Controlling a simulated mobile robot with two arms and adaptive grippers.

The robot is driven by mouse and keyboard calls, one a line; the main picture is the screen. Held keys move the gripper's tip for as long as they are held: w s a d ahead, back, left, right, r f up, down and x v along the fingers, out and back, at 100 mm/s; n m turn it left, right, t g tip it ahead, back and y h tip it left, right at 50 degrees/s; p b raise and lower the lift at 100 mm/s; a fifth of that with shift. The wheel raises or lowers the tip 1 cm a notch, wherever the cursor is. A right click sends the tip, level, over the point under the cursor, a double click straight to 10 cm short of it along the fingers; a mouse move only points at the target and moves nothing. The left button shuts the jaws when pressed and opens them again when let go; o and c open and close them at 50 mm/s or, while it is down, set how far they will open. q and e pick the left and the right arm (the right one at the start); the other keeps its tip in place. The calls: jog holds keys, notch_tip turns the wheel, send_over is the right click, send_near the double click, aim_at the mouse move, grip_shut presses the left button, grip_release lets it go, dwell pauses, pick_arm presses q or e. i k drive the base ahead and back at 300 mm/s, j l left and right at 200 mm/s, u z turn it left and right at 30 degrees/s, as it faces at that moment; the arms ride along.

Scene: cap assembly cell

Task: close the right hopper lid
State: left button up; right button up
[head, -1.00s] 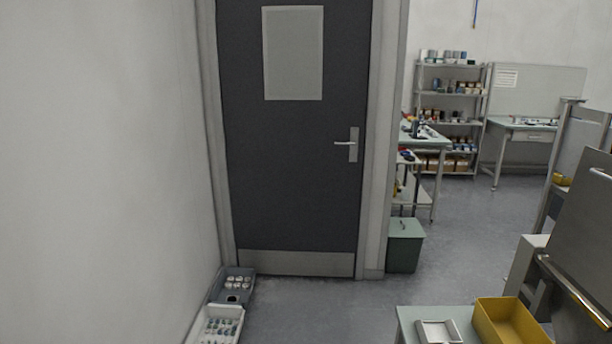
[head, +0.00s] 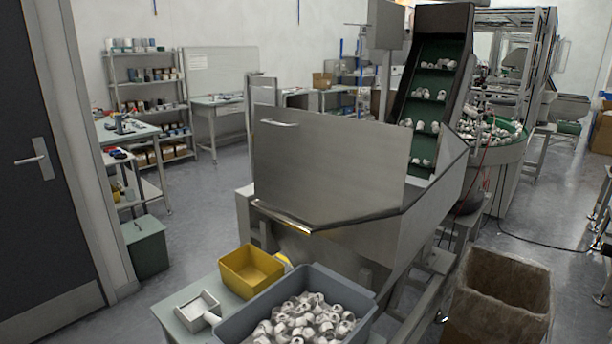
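A steel hopper (head: 425,220) stands in the middle of the head view, at the foot of an inclined conveyor. A flat steel panel with a bar handle near its upper left corner, which looks like the hopper lid (head: 330,165), stands raised along the hopper's near left side. The lid's lower edge runs along a bright rod at the hopper rim. The lid hides much of the hopper's inside. Only one hopper with such a lid is clearly visible. Neither of my grippers is in view.
A grey bin of white caps (head: 362,318), a yellow bin (head: 222,272) and a white scoop (head: 197,308) are in front of the hopper. An open cardboard box (head: 497,315) stands right. A green bin (head: 147,250) is by the door (head: 35,220).

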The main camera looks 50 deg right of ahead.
aim_at(323, 170)
jog(key=z, duration=1.7)
